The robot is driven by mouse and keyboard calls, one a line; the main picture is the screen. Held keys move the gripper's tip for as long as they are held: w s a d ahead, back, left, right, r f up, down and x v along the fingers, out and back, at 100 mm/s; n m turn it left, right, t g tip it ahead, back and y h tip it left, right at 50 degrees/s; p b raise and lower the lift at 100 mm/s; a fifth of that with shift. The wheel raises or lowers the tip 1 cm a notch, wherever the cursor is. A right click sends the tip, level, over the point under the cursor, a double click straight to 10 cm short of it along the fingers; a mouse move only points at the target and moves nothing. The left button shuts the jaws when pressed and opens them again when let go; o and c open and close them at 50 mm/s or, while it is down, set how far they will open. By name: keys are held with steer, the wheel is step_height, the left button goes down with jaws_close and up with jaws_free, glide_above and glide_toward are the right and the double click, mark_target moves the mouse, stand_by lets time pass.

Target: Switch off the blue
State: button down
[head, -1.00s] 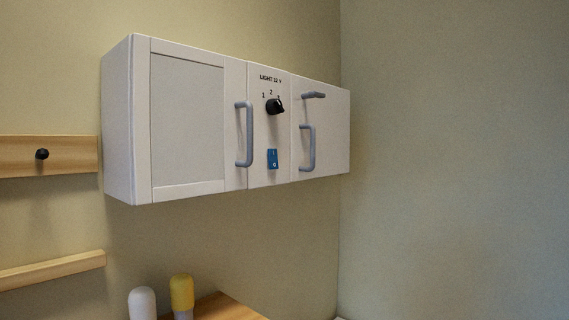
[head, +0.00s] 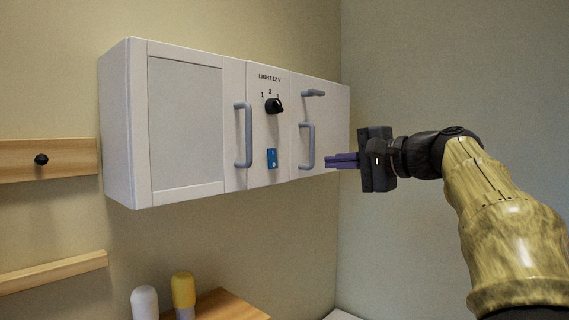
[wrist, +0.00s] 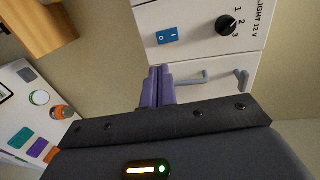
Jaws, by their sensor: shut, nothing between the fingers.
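A blue rocker switch (head: 271,158) sits low on the middle panel of the white wall cabinet (head: 187,125). It also shows in the wrist view (wrist: 167,37), with white marks on its face. Above it is a black rotary knob (head: 274,106) with the numbers 1, 2, 3 and the label LIGHT 12 V; the knob also shows in the wrist view (wrist: 226,25). My gripper (head: 328,161) is shut and empty. In the head view it is to the right of the switch, by the right door. In the wrist view its purple fingers (wrist: 157,72) point toward the switch, apart from it.
Grey handles (head: 243,135) (head: 307,147) stick out on both sides of the switch panel. Below are a wooden top (head: 226,305), a yellow bottle (head: 183,291) and a white bottle (head: 144,302). A wooden rail with a black peg (head: 41,160) is at left.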

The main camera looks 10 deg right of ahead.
mark_target(274, 164)
steer(key=shift+r, duration=0.2)
steer(key=shift+w+a, duration=0.1)
steer(key=shift+a, duration=0.05)
steer(key=p+x, duration=0.6)
steer(key=x, duration=0.7)
steer(key=shift+w+a, duration=0.1)
steer(key=shift+w, duration=0.15)
steer(key=shift+w+a+f, duration=0.1)
